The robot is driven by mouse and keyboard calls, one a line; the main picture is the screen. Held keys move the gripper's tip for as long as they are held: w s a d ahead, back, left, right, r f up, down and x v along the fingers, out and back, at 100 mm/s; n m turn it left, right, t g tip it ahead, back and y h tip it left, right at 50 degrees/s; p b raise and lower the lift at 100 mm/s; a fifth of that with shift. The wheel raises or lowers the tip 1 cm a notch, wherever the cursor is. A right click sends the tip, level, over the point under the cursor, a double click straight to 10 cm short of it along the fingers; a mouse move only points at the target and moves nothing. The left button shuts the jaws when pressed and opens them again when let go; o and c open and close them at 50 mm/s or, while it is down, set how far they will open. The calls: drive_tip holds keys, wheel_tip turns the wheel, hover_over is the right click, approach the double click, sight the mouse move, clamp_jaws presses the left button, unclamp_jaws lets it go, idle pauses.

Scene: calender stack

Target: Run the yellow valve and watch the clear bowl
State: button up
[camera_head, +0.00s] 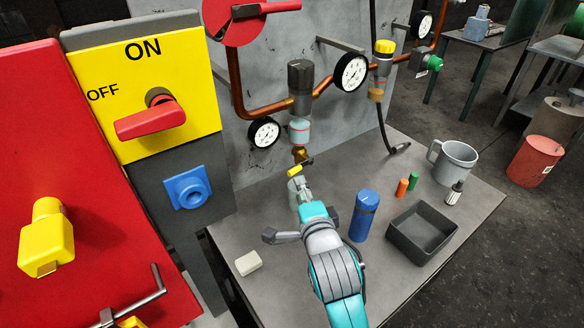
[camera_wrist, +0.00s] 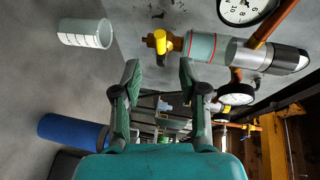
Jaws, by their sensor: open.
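The yellow valve (camera_head: 295,169) is a small handle on the brass drain fitting under the clear bowl (camera_head: 299,131). The bowl is tinted pale blue, below a dark cylindrical cap. In the wrist view the yellow valve (camera_wrist: 174,43) and bowl (camera_wrist: 201,46) lie sideways, beyond the fingertips. My gripper (camera_head: 303,194) is just below and in front of the valve in the head view. In the wrist view its fingers (camera_wrist: 160,78) are apart with nothing between them. I cannot tell whether it touches the valve. Liquid level in the bowl is unclear.
A graduated translucent cup (camera_wrist: 86,33) stands near the valve. A blue cylinder (camera_head: 364,216), dark tray (camera_head: 421,232), grey mug (camera_head: 454,162) and pale block (camera_head: 248,263) stand on the bench. Copper pipe and gauges (camera_head: 350,72) run above. A red switch handle (camera_head: 150,121) is left.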

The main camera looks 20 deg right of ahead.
sight(294, 173)
drive_tip(key=w, duration=0.3)
drive_tip(key=w+f, duration=0.1)
drive_tip(key=w, duration=0.2)
drive_tip(key=w+d, duration=0.1)
drive_tip(key=w, duration=0.2)
drive_tip(key=shift+w+f, duration=0.2)
drive_tip(key=shift+f, duration=0.1)
drive_tip(key=shift+c, duration=0.2)
clamp_jaws()
